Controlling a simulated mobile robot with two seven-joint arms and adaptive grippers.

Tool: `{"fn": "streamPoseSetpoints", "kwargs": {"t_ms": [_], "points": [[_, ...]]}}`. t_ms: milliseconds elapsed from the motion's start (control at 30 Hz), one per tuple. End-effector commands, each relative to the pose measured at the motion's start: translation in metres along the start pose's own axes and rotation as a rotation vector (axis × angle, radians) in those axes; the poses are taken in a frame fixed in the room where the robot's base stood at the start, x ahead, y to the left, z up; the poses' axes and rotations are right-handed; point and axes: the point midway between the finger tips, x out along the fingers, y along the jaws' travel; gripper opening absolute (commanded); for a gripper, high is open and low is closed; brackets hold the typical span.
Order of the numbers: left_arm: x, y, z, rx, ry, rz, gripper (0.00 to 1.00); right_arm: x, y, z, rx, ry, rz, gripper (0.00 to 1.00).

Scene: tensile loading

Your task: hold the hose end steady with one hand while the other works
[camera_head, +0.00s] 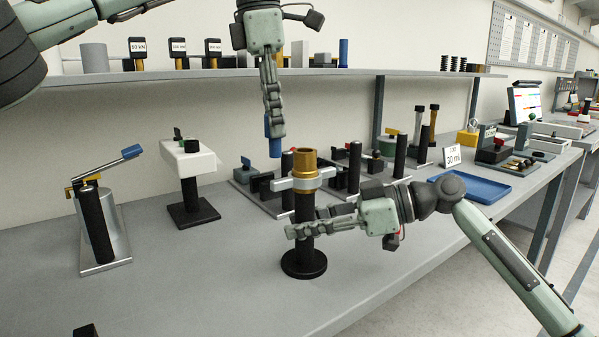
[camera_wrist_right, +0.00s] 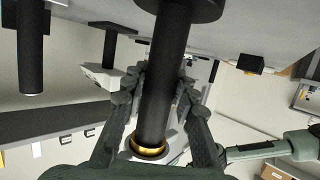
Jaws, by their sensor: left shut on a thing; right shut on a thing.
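The hose end is a black upright cylinder (camera_head: 305,203) on a round black base (camera_head: 304,264), with a brass fitting (camera_head: 304,160) on top and a silver clamp-like collar (camera_head: 300,184) around it. My right gripper (camera_head: 298,229) is shut on the black cylinder below the collar. The right wrist view shows the cylinder (camera_wrist_right: 165,80) between the fingers, with a brass ring (camera_wrist_right: 148,148) at its near end. My left gripper (camera_head: 273,122) points down, shut on a blue rod (camera_head: 275,148). The rod hangs above the bench, left of the brass fitting and apart from it in the picture.
A white block on a black stand (camera_head: 190,160) and a lever device with a blue handle (camera_head: 103,220) stand to the left. Several black-posted fixtures crowd behind the hose end. A blue tray (camera_head: 487,193) lies to the right. The front left of the bench (camera_head: 200,275) is mostly clear.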

Motion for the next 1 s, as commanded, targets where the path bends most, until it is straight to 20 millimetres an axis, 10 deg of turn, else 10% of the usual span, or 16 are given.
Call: {"fn": "streamPoseSetpoints", "kwargs": {"t_ms": [200, 400, 1000], "points": [[-0.063, -0.020, 0.041, -0.009, 0.000, 0.006, 0.00, 0.000, 0.000, 0.001, 0.001, -0.001, 0.001, 0.00], [-0.081, -0.031, 0.053, -0.018, 0.000, 0.000, 0.00, 0.000, 0.000, 0.001, 0.001, -0.001, 0.001, 0.00], [-0.026, -0.032, 0.046, -0.020, 0.000, 0.000, 0.00, 0.000, 0.000, 0.000, 0.001, 0.000, 0.000, 0.00]]}}
